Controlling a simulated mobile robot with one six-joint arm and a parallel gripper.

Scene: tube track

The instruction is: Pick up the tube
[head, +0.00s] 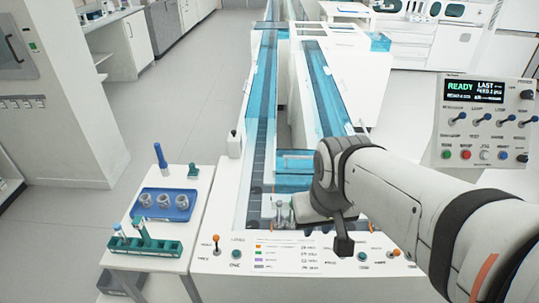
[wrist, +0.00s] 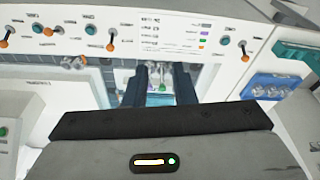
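My gripper (head: 296,210) is low over the near end of the tube track (head: 257,150). In the wrist view its two dark fingers (wrist: 161,82) stand apart, with a gap between them. Small pale tubes (wrist: 155,76) show in that gap, with a green and a purple spot by them. I cannot tell whether a finger touches them. In the head view, small pale upright shapes (head: 279,211) stand just left of my gripper, partly hidden by it. Other tubes (head: 140,228) stand in a green rack (head: 165,250) on the side table at left.
A blue tray (head: 180,214) with several grey round holders lies on the side table, near a blue-capped upright item (head: 160,156). The track's front panel (head: 270,262) has knobs and levers close to my gripper. A control box (head: 483,120) reading READY stands at right.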

